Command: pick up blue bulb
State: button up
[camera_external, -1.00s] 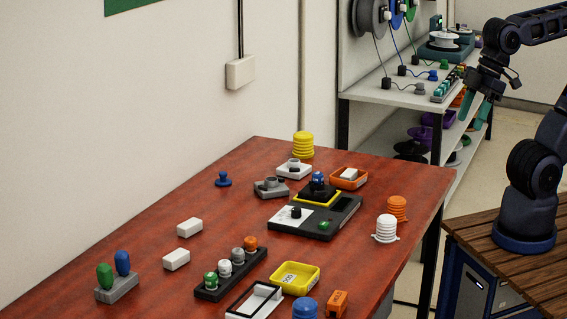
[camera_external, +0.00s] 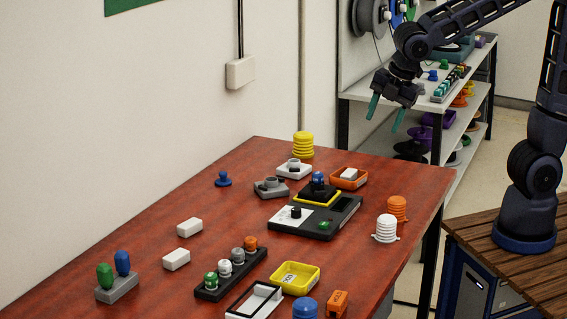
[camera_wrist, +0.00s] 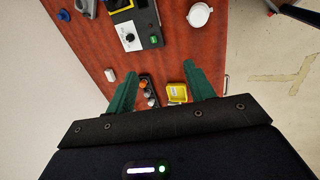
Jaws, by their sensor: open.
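Several blue rounded pieces are on the red table, and I cannot tell for sure which the task means. A blue bulb (camera_external: 122,262) stands upright in a grey holder (camera_external: 118,289) beside a green bulb (camera_external: 105,276), at the near left. A small blue knob-shaped piece (camera_external: 222,179) stands alone near the wall; it also shows in the wrist view (camera_wrist: 63,15). Another blue piece (camera_external: 318,181) sits on the black device (camera_external: 341,218). My gripper (camera_external: 385,115) is open and empty, high above the table's far right side. Its green fingers (camera_wrist: 162,78) touch nothing.
White blocks (camera_external: 176,260), a black rack (camera_external: 207,293) with several bulbs, and a yellow tray (camera_external: 312,283) stand on the table. White (camera_external: 386,229) and orange (camera_external: 396,204) ribbed pieces stand near the right edge. A shelf (camera_external: 354,93) is behind. The table's left middle has free room.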

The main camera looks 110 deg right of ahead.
jog(key=w+d+f+n+g+h, duration=0.1)
jog(key=w+d+f+n, duration=0.2)
jog(key=d, duration=0.3)
jog(key=w+d+f+n, duration=0.2)
jog(key=w+d+f, duration=0.1)
jog(key=d+f, duration=0.15)
jog(key=n+g, duration=0.2)
jog(key=n, duration=0.2)
send_near(318, 173)
jog(key=shift+h, duration=0.3)
jog(key=f, duration=0.4)
jog(key=shift+w+d, duration=0.15)
jog(key=shift+w, duration=0.1)
jog(key=x, duration=0.4)
jog(key=shift+s+d, duration=0.25)
jog(key=shift+s, duration=0.1)
jog(key=shift+d+f, duration=0.25)
jog(key=shift+f, duration=0.3)
jog(key=c, duration=1)
